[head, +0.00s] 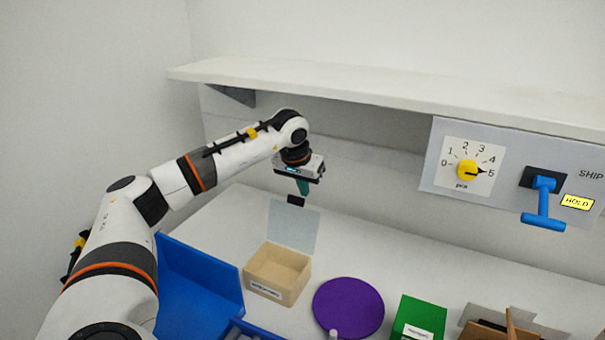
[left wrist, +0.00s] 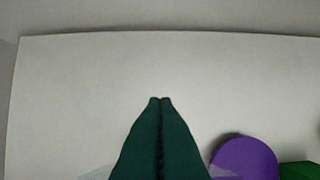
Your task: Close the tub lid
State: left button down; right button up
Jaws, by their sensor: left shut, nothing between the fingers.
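The tub (head: 278,272) is a beige open box with a label on its front, standing on the white table. My left gripper (head: 303,190) has teal fingers, shut and empty, pointing down just above and behind the lid's top edge. Whether it touches the tab cannot be told. In the left wrist view the shut fingers (left wrist: 160,100) hide most of the lid, of which pale edges (left wrist: 95,173) show at the bottom. My right gripper is not in view.
A purple disc (head: 348,307) and green box (head: 419,318) lie right of the tub; blue bins (head: 200,285) stand left. A shelf (head: 380,88) hangs above the back. A panel holds a yellow dial (head: 467,171) and blue handle (head: 543,205). The table behind the tub is clear.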

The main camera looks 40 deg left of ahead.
pick_arm(q)
jog(key=s, duration=0.2)
jog(key=s+r, duration=0.1)
jog(key=shift+d+r, duration=0.1)
jog(key=shift+d, duration=0.3)
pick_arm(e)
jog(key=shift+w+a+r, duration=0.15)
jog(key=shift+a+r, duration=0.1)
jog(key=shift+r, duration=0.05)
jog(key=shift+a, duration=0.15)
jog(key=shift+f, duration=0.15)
